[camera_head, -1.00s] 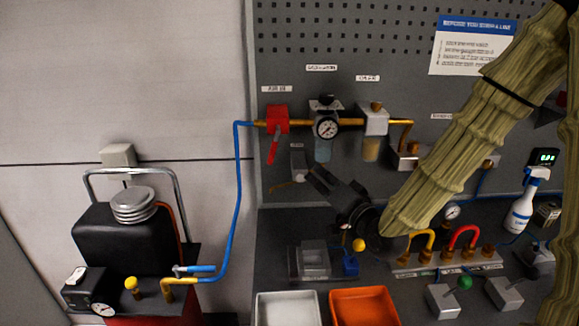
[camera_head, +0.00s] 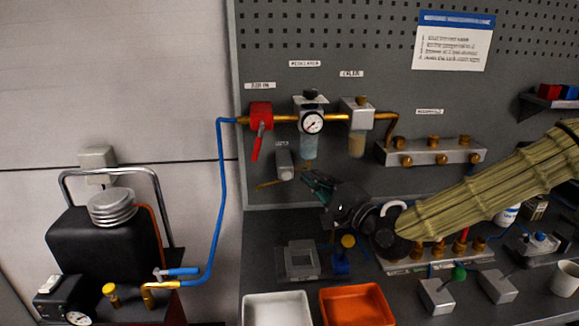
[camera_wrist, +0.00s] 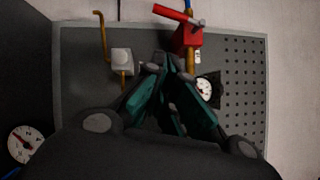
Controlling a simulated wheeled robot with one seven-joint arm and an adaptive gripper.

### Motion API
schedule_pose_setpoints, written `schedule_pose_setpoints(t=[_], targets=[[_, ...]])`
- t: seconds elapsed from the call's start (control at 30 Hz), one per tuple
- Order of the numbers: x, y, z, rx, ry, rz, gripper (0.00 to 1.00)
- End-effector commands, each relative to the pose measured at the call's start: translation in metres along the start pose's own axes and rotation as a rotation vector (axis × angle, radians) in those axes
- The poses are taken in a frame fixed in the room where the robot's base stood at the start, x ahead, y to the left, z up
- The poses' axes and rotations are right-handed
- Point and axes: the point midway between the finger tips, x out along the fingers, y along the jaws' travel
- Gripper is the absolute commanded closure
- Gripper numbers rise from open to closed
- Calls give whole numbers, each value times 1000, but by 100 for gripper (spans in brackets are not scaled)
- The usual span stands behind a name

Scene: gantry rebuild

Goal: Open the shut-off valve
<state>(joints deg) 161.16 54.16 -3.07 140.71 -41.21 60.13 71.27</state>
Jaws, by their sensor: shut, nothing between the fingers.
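The shut-off valve, a red body (camera_head: 261,113) on the brass pipe at the left of the pegboard, has a red lever (camera_head: 257,147) hanging down and slightly left, across the pipe. In the wrist view the red valve (camera_wrist: 187,39) is at the top, with its lever (camera_wrist: 175,14) reaching left. My gripper (camera_head: 308,178) is shut and empty, its dark teal fingers pointing up-left. It is below and right of the lever, clear of it. In the wrist view the fingers of my gripper (camera_wrist: 162,66) come together below the valve.
A grey block with a brass rod (camera_head: 285,164) sits just left of my fingertips. A gauge (camera_head: 312,122) and filter units (camera_head: 357,115) share the pipe right of the valve. A blue hose (camera_head: 222,190) runs to the compressor (camera_head: 105,240). White (camera_head: 276,309) and orange (camera_head: 357,305) trays stand below.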

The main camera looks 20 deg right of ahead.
Motion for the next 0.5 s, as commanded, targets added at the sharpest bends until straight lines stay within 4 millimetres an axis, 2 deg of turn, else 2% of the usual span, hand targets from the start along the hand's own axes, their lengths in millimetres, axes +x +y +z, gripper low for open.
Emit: schedule_pose_setpoints(t=[0.5], targets=[[46,0,0,-4,0,2,100]])
